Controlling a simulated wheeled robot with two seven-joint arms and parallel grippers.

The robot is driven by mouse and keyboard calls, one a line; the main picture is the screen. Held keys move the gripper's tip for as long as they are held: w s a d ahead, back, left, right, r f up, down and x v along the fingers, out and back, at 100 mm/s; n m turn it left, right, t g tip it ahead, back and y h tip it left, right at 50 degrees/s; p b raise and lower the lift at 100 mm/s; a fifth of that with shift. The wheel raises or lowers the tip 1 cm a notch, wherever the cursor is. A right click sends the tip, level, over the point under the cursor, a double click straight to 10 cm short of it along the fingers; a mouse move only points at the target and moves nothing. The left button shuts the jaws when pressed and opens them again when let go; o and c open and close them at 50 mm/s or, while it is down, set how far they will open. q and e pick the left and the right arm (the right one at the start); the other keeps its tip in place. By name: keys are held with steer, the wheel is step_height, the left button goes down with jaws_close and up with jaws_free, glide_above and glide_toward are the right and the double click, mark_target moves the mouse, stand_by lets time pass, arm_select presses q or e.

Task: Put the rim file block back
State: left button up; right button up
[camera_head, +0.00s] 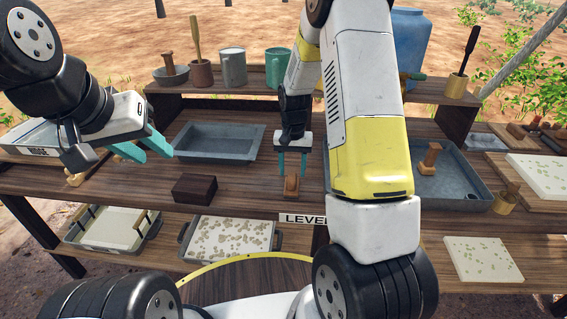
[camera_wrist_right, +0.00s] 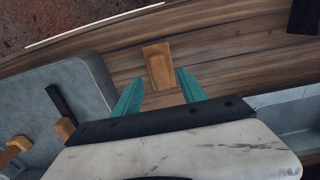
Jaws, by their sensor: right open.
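A small brown wooden block (camera_head: 291,187) with a rounded top stands on the wooden bench, left of the upright divider. It also shows in the right wrist view (camera_wrist_right: 158,65), just beyond my fingertips. It may be the rim file block; I cannot tell for sure. My right gripper (camera_head: 291,173) points down above this block, open, with its teal fingers to either side and nothing held. Its fingers also show in the right wrist view (camera_wrist_right: 160,79). My left gripper (camera_head: 158,156) is open and empty over the left part of the bench. A dark brown block (camera_head: 194,188) lies near the front edge.
A grey empty tray (camera_head: 216,156) lies behind the dark block. A larger grey tray (camera_head: 470,203) at right is partly hidden by my right arm. Mugs (camera_head: 233,67) and tools stand on the back shelf. Speckled trays (camera_head: 232,237) sit on the lower shelf.

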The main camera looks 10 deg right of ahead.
mark_target(292, 177)
steer(key=s+r+t, duration=0.1)
steer(key=s+r, duration=0.2)
steer(key=r, duration=0.4)
steer(key=s+r+n+t+y, duration=0.1)
steer(key=s+r, duration=0.2)
steer(key=r, duration=0.5)
steer(key=s+r+t, duration=0.1)
steer(key=s+r, duration=0.3)
steer(key=r, duration=0.3)
steer(key=s+a+r+n+t, duration=0.1)
steer(key=s+r, duration=0.1)
steer(key=s, duration=0.5)
steer(key=s+a+r+n+t+y, duration=0.1)
steer(key=s+r+t, duration=0.1)
steer(key=s, duration=0.5)
steer(key=shift+s+r+n, duration=0.15)
steer(key=shift+r+n, duration=0.25)
steer(key=shift+r, duration=0.45)
